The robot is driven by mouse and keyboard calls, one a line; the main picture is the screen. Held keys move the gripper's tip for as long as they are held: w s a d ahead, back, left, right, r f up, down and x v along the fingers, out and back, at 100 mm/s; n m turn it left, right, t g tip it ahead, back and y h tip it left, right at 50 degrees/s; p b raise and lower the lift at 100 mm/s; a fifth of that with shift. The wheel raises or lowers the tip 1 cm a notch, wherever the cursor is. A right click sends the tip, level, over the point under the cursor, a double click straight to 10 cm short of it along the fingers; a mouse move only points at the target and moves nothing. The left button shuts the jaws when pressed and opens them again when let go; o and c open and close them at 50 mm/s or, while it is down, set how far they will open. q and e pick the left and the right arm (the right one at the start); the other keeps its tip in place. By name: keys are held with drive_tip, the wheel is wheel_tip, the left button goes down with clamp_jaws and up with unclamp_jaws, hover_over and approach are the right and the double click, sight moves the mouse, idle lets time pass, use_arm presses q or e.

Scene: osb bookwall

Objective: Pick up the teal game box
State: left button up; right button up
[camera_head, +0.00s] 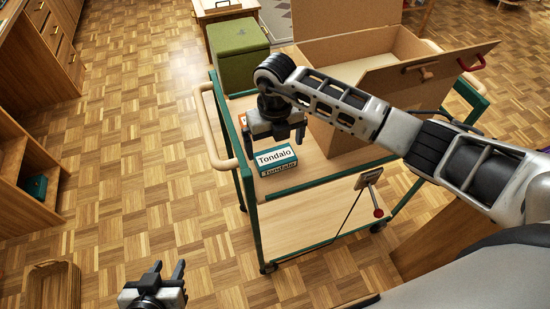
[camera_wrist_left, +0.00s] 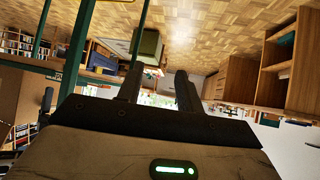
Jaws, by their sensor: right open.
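The teal game box (camera_head: 279,172) with a white "Tondalo" label lies on the top board of the green-framed trolley (camera_head: 322,182), near its front left. My right gripper (camera_head: 275,138) is open just above and behind the box, fingers pointing down. Its fingers appear apart from the box; the exact gap is hard to tell. My left gripper (camera_head: 166,272) is open and empty, low over the floor at the bottom left. Its two spread fingers also show in the left wrist view (camera_wrist_left: 158,88).
A green box (camera_head: 238,58) stands behind the gripper, and an orange item (camera_head: 242,119) is partly hidden beside it. A large open wooden crate (camera_head: 345,50) fills the trolley's right side. A wicker basket (camera_head: 52,286) is at lower left. Parquet between is clear.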

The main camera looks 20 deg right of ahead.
sight(275, 156)
wheel_tip(275, 156, down, 5)
drive_tip(key=shift+r+b, duration=0.2)
drive_tip(key=shift+b, duration=1.05)
drive_tip(key=shift+f, duration=0.3)
drive_tip(key=shift+r, duration=0.1)
drive_tip(key=c, duration=0.8)
use_arm(q)
drive_tip(key=shift+w+d+f, duration=0.25)
drive_tip(key=shift+f, duration=0.3)
use_arm(e)
drive_tip(key=shift+r, duration=0.1)
